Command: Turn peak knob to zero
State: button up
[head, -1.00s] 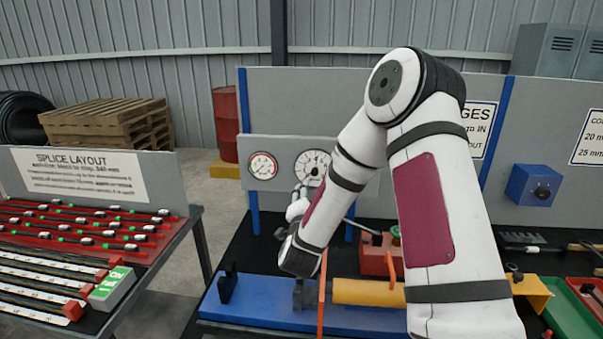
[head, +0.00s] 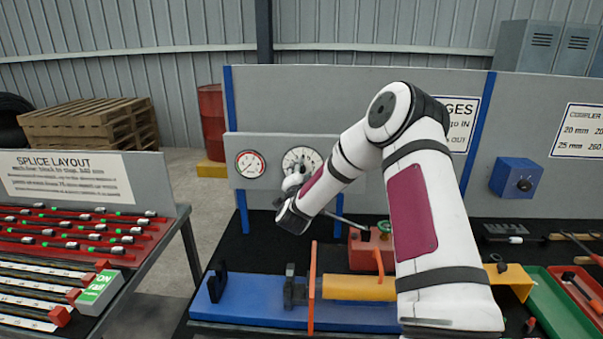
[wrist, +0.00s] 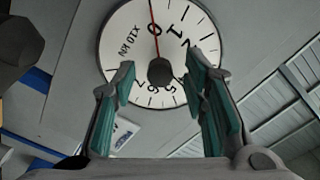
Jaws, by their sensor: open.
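The large round white dial (head: 297,158) is on the grey gauge panel, with its lower part hidden by my gripper. In the wrist view the dial (wrist: 125,38) fills the top middle, with black numerals and a "kN x10" mark. A dark round knob (wrist: 160,72) sits at its centre. A thin red needle (wrist: 153,18) points up in the picture, near the "0". My gripper (wrist: 159,78) is open, its teal-padded fingers reaching toward the dial on either side below the knob. Contact cannot be told. In the head view my gripper (head: 293,182) is just in front of the dial.
A smaller gauge (head: 250,164) with a red arc is left of the dial. Below are a blue bench fixture (head: 255,308) with a yellow cylinder (head: 350,287), an upright orange bar (head: 312,288) and a red block (head: 362,253). A splice layout table (head: 85,240) stands left.

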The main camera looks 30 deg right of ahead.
jog(key=shift+w+d, duration=0.2)
jog(key=shift+w, duration=0.05)
grip_shut()
jog(key=shift+n, duration=0.3)
